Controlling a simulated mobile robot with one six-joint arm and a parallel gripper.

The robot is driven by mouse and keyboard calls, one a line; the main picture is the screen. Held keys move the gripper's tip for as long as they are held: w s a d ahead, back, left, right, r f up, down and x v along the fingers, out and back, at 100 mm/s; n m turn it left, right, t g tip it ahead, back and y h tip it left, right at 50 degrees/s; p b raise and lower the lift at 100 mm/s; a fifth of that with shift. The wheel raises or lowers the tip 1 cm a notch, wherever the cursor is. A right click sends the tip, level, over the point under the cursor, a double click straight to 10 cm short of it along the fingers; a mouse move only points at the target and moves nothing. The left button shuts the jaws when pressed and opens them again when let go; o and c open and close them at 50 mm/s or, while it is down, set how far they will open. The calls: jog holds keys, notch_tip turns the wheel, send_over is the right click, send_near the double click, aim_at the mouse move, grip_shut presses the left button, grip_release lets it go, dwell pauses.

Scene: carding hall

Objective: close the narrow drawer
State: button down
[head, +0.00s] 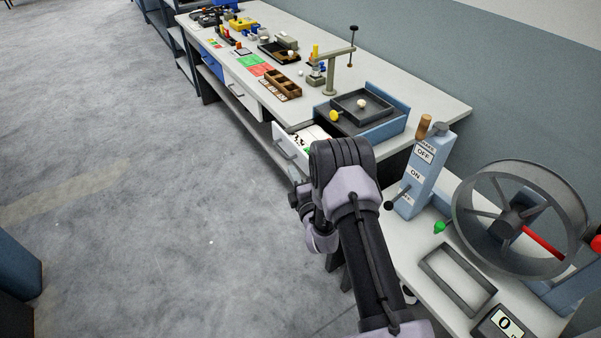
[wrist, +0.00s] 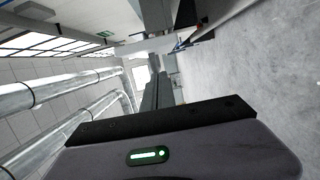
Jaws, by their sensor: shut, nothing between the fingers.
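A white drawer (head: 291,156) stands pulled out of the bench front, left of my forearm in the head view. Its front has a bar handle, and small dark and green things show inside. My arm hides its near end. I take it for the narrow drawer. My gripper (wrist: 163,88) is shut and empty in the wrist view, its dark fingers pointing away into the room. The drawer does not show in that view. In the head view my arm hides most of the gripper, so I cannot tell its exact gap to the drawer.
The bench (head: 437,103) carries a blue-sided tray (head: 391,120), a wooden box (head: 281,86) and several small items. A closed white drawer (head: 242,99) is farther along. A blue lever box (head: 421,170) and a large wheel (head: 463,205) stand at right. The floor at left is clear.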

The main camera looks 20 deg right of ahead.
jog(key=shift+w+d, duration=0.2)
jog(key=shift+d, duration=0.5)
jog(key=shift+w+d, duration=0.2)
jog(key=shift+d, duration=0.45)
